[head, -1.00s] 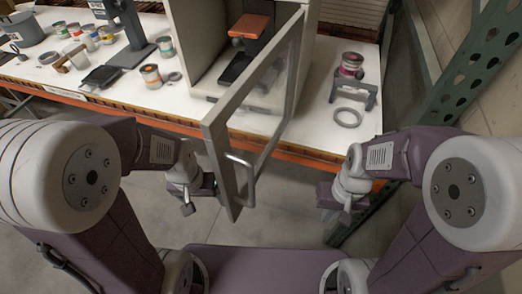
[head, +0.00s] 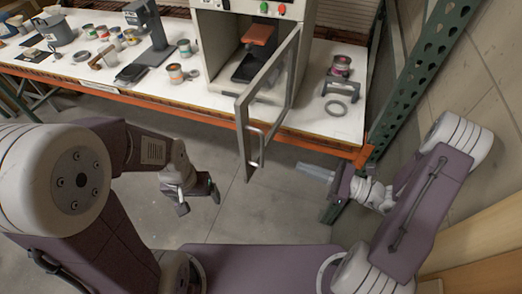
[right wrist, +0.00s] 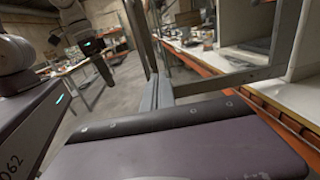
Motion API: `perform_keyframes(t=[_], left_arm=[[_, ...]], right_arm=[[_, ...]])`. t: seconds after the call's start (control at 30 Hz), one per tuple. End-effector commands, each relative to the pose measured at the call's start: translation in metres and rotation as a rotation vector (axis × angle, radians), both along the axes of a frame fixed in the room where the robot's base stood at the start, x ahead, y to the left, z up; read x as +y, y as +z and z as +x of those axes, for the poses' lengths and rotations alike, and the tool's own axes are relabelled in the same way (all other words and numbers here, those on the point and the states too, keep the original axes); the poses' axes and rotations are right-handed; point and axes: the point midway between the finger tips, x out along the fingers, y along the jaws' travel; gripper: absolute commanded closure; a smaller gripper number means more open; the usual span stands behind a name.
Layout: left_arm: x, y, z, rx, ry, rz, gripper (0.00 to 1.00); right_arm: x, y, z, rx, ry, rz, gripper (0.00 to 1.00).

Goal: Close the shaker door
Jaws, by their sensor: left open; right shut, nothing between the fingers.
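The shaker (head: 212,45) is a pale cabinet on the bench, with an orange-topped platform (head: 259,34) inside. Its grey-framed glass door (head: 271,82) stands wide open, hinged at the right and jutting out past the bench edge. The door's handle (head: 257,146) is on its free end. My right gripper (head: 313,171) is shut and empty, pointing left, to the right of the door and apart from it. Its fingers (right wrist: 158,92) show in the right wrist view, with the door frame (right wrist: 228,82) beyond. My left gripper (head: 199,200) is open and empty, left of and below the handle.
On the bench (head: 318,118), a grey ring (head: 336,107) and a can (head: 341,66) by a grey stand lie right of the shaker. Several cans and a grey stand (head: 148,25) are to its left. A green rack post (head: 420,70) rises at the right. The floor below the door is clear.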

Motion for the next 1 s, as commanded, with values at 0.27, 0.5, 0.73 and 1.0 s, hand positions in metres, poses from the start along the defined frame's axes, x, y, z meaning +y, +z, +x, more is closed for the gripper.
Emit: perform_keyframes(t=[0.27, 0.5, 0.73, 1.0], left_arm=[[0.0, 0.015, 0.0, 0.0, 0.0, 0.0, 0.13], [0.0, 0.03, 0.0, 0.0, 0.0, 0.0, 0.13], [0.0, 0.042, 0.0, 0.0, 0.0, 0.0, 0.13], [0.0, 0.042, 0.0, 0.0, 0.0, 0.0, 0.13]], right_arm=[[0.046, 0.003, 0.018, 0.003, 0.011, 0.0, 1.0], [0.092, 0.003, 0.039, 0.001, 0.011, -0.002, 1.0], [0.12, 0.001, 0.054, 0.001, 0.006, -0.002, 1.0], [0.126, -0.001, 0.057, 0.0, 0.004, -0.001, 1.0]])
